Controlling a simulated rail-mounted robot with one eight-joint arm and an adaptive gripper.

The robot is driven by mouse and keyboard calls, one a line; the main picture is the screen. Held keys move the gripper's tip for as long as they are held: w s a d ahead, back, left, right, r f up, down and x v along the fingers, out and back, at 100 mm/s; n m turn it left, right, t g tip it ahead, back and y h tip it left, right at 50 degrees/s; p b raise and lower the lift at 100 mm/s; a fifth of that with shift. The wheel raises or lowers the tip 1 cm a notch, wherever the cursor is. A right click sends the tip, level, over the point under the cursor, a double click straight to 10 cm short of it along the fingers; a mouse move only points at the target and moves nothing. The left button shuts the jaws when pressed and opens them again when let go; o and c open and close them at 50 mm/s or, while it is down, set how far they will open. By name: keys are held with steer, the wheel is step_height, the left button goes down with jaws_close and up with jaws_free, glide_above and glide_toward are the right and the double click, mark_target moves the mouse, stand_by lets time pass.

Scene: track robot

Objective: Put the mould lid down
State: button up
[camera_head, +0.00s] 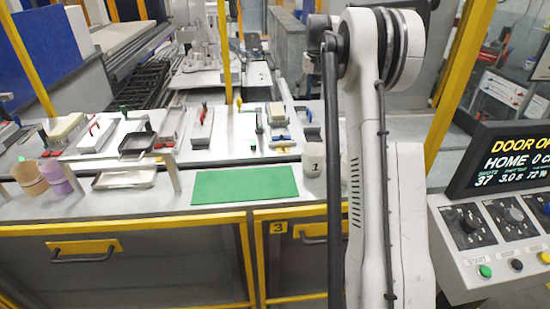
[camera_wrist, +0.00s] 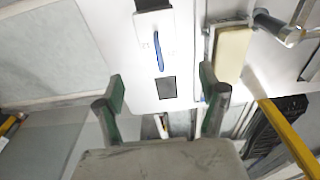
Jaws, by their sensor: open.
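My gripper (camera_wrist: 162,85) shows in the wrist view with its two green-padded fingers wide apart and nothing between them. Beyond the fingers is a white plate (camera_wrist: 168,32) with a blue handle (camera_wrist: 158,50) and a dark square (camera_wrist: 166,88). I cannot tell whether this plate is the mould lid. A cream block (camera_wrist: 232,55) lies right of it. In the head view, my gripper is out of sight and my arm covers part of the bench. A blue-handled item (camera_head: 280,137) and a cream block (camera_head: 277,111) sit left of my arm there.
A green mat (camera_head: 245,185) lies bare on the front bench. A shallow tray (camera_head: 124,179), a tan cup (camera_head: 30,177) and a purple cup (camera_head: 55,176) stand left. A grey cup (camera_head: 313,158) is beside my arm. Yellow posts (camera_head: 227,50) rise behind the bench.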

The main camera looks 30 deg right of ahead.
steer(key=s+a+r+n+t, duration=0.1)
steer(key=s+a+r, duration=0.3)
steer(key=a, duration=0.5)
steer(key=s+a+r+n+t, duration=0.1)
steer(key=s+a+r, duration=0.25)
steer(key=a, duration=0.55)
steer(key=s+a+r+t, duration=0.1)
steer(key=s+a+r, duration=0.25)
steer(key=a, duration=0.55)
steer(key=s+a+f+n+t, duration=0.1)
steer(key=s+a+f, duration=0.4)
steer(key=s+a, duration=0.4)
steer(key=s+a+f+n+t, duration=0.2)
steer(key=s+a+f, duration=0.4)
steer(key=s, duration=1.1)
steer(key=a, duration=0.3)
steer(key=shift+s+a+f+y, duration=0.2)
steer(key=shift+a+y, duration=0.1)
steer(key=shift+a, duration=0.1)
steer(key=shift+f, duration=0.1)
step_height(320, 180, down, 6)
steer(key=b, duration=0.6)
steer(key=shift+f+b, duration=0.15)
steer(key=shift+b, duration=0.15)
